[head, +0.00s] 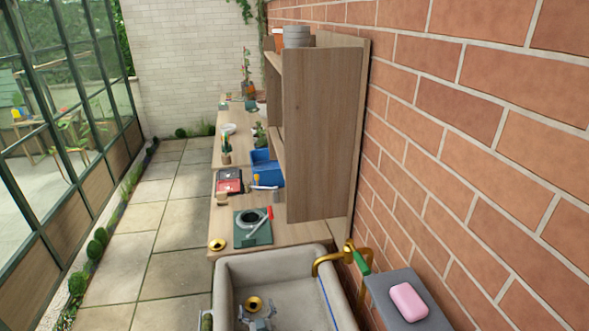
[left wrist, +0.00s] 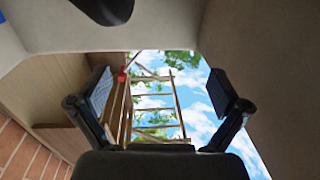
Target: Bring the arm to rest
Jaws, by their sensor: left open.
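My left gripper (head: 258,321) shows only in part, small and grey, at the bottom edge of the head view, over the basin of the stone sink (head: 225,281). In the left wrist view, its two dark fingers (left wrist: 162,100) stand wide apart with nothing between them. Beyond them are blue sky, leaves and a wooden frame (left wrist: 155,105). My right gripper is not in view.
A brass drain (head: 255,304) lies in the sink. A brass tap (head: 330,262) and a grey ledge with pink soap (head: 409,302) are at the right, by the brick wall (head: 480,130). A tall wooden shelf (head: 322,135) stands on the cluttered bench (head: 290,234). The paved path (head: 165,225) is clear.

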